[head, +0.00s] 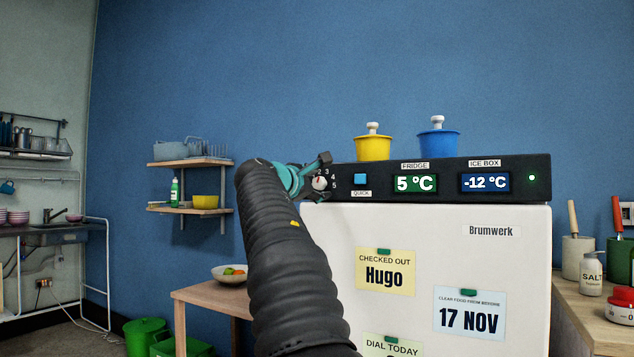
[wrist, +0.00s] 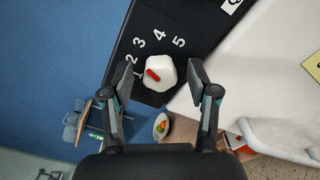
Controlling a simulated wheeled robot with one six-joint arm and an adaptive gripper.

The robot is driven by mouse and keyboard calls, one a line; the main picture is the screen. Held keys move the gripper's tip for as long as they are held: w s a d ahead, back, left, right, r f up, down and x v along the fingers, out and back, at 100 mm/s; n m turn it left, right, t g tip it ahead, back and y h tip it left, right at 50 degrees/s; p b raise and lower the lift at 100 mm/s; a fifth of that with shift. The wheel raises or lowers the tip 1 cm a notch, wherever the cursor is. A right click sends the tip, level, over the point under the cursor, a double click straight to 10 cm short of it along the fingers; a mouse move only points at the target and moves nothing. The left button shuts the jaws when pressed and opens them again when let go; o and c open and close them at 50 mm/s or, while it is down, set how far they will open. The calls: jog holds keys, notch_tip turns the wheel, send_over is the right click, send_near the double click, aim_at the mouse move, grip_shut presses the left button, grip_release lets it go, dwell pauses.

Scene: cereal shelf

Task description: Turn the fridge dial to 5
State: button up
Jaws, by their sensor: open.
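The fridge dial (wrist: 164,68) is a white knob with a red mark, on the black panel (head: 450,176) atop the white fridge. In the wrist view its red mark lies on the side facing the low numbers, near 2. The numbers 2, 3, 4 and 5 arc around it; 5 is at the upper right. The dial shows small in the head view (head: 320,184), partly behind my gripper. My gripper (wrist: 160,80) is open, one finger on each side of the dial, with gaps visible. I cannot tell how deep the fingers reach.
The fridge display (head: 415,184) reads 5 °C and the ice box display (head: 485,182) -12 °C. A blue button (head: 360,179) sits right of the dial. Yellow (head: 373,147) and blue (head: 438,143) pots stand on top. A "DIAL TODAY" card (head: 391,345) is cut off below.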

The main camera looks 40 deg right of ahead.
jog(key=shift+d, duration=0.15)
grip_shut()
jog(key=shift+m, duration=0.3)
jog(key=m, duration=0.3)
jog(key=shift+b, duration=0.35)
jog(key=m, duration=0.4)
jog(key=shift+b, duration=0.35)
jog(key=m+b, duration=0.1)
jog(key=m, duration=0.3)
jog(key=shift+m, duration=0.3)
jog(key=shift+m+b, duration=0.4)
jog(key=shift+m, duration=1.4)
